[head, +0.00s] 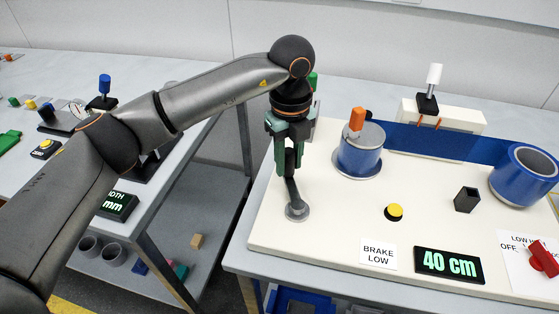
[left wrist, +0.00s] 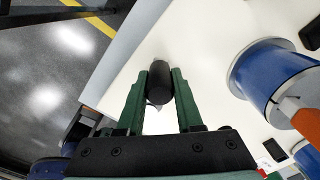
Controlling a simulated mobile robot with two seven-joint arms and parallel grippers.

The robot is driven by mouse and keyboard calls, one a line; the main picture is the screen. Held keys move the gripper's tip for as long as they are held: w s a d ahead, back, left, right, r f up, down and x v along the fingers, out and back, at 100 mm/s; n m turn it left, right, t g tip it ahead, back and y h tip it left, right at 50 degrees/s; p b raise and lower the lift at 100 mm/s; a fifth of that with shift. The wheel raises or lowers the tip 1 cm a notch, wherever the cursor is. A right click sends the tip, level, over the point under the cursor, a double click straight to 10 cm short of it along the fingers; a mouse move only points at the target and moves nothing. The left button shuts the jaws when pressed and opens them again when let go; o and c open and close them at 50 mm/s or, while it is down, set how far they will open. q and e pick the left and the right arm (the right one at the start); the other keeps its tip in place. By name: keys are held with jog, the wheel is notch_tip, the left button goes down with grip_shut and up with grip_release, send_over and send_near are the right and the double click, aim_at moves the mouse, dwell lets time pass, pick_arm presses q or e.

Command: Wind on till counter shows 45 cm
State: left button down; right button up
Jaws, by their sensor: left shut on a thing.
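The counter (head: 449,263) reads 40 cm in green digits on the bench's front side. A blue spool (head: 358,158) with an orange crank knob (head: 357,119) stands at the left of the white board. A blue web (head: 405,137) runs from it towards a larger blue roll (head: 522,178) at the right. My left gripper (head: 290,168) points down and is shut on the dark upright handle of a lever (head: 293,194) on a round grey base, behind the "BRAKE LOW" label (head: 378,254). The left wrist view shows the black handle (left wrist: 159,84) between the green fingers. My right gripper is not in view.
A yellow button (head: 394,211) and a black open box (head: 467,199) stand in front of the web. A device with a white-topped handle (head: 431,85) stands behind it. A red lever (head: 543,258) is at the right. Another bench stands at left, across a gap.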

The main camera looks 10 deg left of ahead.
pick_arm(q)
jog(key=shift+s+d+f, duration=0.1)
jog(key=shift+d, duration=0.15)
jog(key=shift+w+d, duration=0.15)
jog(key=shift+d, duration=0.6)
jog(key=shift+w+d, duration=0.15)
jog(key=shift+d, duration=0.6)
jog(key=shift+d, duration=0.85)
jog(key=shift+c, duration=2.4)
grip_release()
jog(key=shift+a, duration=0.1)
